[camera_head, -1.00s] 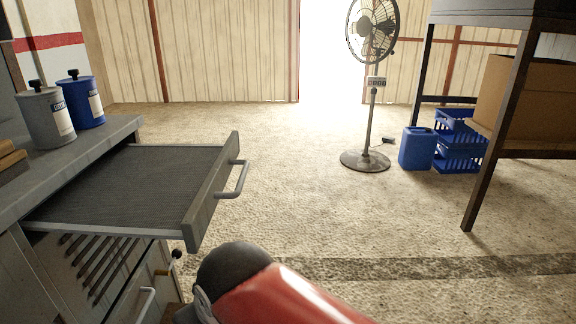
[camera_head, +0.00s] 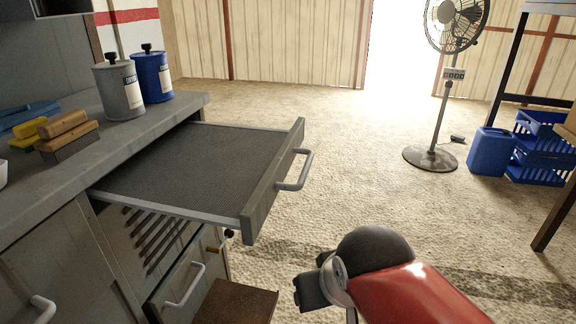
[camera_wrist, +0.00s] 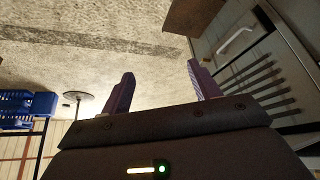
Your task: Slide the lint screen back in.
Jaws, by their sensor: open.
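The lint screen (camera_head: 196,168) is a flat dark mesh tray with a pale metal frame. It sticks far out of the grey cabinet, level, under the counter top. Its front panel carries a grey bar handle (camera_head: 294,171). My red and dark arm is at the bottom right of the head view, apart from the screen, and hides nothing of it. In the wrist view my gripper (camera_wrist: 160,90) shows two fingers spread apart with nothing between them. The lint screen cannot be made out in the wrist view.
The counter (camera_head: 60,185) holds a grey canister (camera_head: 119,90), a blue canister (camera_head: 152,76) and wooden-backed brushes (camera_head: 66,132). Below the screen, a drawer (camera_head: 183,278) and a brown board (camera_head: 236,303) jut out. A fan (camera_head: 432,157) and blue jug (camera_head: 490,152) stand right. Floor between is clear.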

